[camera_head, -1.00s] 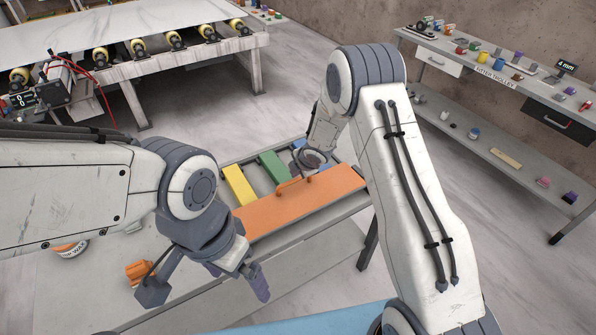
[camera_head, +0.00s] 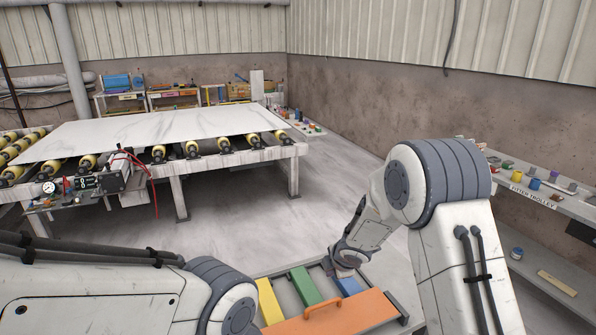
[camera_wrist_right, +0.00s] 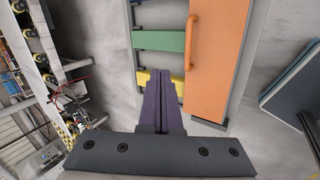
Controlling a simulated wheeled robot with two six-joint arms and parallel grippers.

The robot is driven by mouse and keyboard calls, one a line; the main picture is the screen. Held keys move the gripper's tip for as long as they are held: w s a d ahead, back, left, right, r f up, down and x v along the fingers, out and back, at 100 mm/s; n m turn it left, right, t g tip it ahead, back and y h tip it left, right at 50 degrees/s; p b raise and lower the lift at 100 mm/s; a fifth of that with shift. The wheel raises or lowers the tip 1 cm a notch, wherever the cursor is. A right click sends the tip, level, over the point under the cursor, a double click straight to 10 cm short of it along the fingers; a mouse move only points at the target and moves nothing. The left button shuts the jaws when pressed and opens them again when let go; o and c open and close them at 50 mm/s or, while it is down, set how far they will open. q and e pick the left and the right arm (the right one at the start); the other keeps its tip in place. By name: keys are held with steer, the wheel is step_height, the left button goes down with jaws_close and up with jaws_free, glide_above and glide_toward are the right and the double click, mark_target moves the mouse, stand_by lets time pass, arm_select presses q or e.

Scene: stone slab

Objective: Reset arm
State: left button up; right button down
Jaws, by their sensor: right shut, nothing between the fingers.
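My right gripper (camera_wrist_right: 161,76) is shut and empty, its purple fingers together in the right wrist view. They appear over the tray area, beside the orange panel and across part of the yellow block; I cannot tell the height. In the head view my right arm reaches over the tray, and its wrist hides the fingers. My left arm shows only as an elbow and links at the lower left; its gripper is out of view.
A tray holds a yellow block (camera_head: 269,301), a green block (camera_head: 305,286) and a blue block (camera_head: 348,285). An orange panel with a handle (camera_head: 335,318) lies beside them. A stone slab (camera_head: 150,130) rests on a roller table. A trolley (camera_head: 555,205) stands at right.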

steer(key=s+a+m+g+b, duration=0.3)
steer(key=s+m+b, duration=0.2)
steer(key=s, duration=1.4)
steer(key=s+a+m+g+b, duration=0.3)
steer(key=s+m+b, duration=0.2)
steer(key=s, duration=1.3)
steer(key=m, duration=0.3)
steer(key=shift+s+a+r+b, duration=0.15)
steer(key=shift+s+r+b, duration=0.25)
